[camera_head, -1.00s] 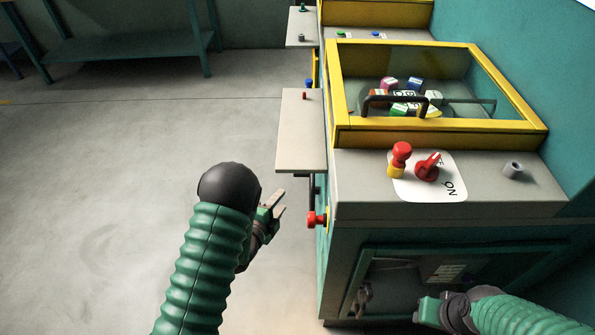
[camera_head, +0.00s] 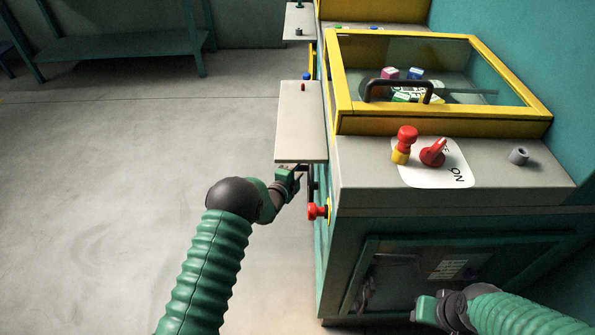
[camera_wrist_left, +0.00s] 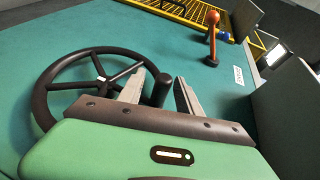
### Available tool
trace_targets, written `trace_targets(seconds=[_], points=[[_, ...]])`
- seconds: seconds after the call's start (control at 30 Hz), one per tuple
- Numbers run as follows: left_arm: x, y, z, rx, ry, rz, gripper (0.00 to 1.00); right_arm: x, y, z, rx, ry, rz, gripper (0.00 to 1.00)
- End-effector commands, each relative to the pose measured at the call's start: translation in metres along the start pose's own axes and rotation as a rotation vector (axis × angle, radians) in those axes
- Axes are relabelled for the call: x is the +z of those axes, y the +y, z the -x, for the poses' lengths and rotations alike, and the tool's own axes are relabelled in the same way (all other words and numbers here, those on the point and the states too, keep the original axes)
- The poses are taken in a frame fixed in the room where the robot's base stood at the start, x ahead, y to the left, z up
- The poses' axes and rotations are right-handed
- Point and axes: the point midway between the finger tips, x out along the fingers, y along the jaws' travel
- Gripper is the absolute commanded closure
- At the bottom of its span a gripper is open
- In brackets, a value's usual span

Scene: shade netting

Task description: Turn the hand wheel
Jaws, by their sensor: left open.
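The hand wheel (camera_wrist_left: 101,81) shows in the left wrist view as a dark spoked wheel on the teal side panel of the machine. Its dark upright handle (camera_wrist_left: 162,91) stands between the two fingers of my left gripper (camera_wrist_left: 160,77). The fingers are open, with visible space around the handle. In the head view the wheel is edge-on under the side shelf and mostly hidden, and my left gripper (camera_head: 293,179) is beside it. My right gripper (camera_head: 426,311) is low in front of the machine's lower opening; its fingers are not clear.
A pale side shelf (camera_head: 301,120) juts out just above my left gripper. A red knob (camera_head: 316,211) sticks out of the side below it. The machine top (camera_head: 365,165) has a red rotary switch (camera_head: 433,152) and a yellow-framed glass cover (camera_head: 440,125). The floor at left is clear.

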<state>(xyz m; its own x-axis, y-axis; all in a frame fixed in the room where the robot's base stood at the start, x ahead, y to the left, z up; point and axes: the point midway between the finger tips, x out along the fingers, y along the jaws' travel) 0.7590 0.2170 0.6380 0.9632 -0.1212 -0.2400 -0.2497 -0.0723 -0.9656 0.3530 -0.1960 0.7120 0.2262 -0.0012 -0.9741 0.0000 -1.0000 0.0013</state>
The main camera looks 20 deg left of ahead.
Motion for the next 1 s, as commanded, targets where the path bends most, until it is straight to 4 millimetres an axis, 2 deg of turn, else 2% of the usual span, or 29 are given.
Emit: trace_targets(seconds=[0.2, 0.5, 1.0], points=[[-0.0002, -0.0004, -0.0001, 0.0, 0.0, 0.0, 0.6, -0.0001, 0.0, 0.0003, 0.0, 0.0, 0.0, 0.64], [-0.0002, 0.0002, 0.0001, 0.001, 0.0, 0.0, 0.99, -0.0001, 0.0, 0.0003, 0.0, 0.0, 0.0, 0.64], [0.0002, 0.0021, 0.0005, 0.005, 0.0, 0.001, 1.0, -0.0001, 0.0, 0.0002, 0.0, 0.0, 0.0, 0.64]])
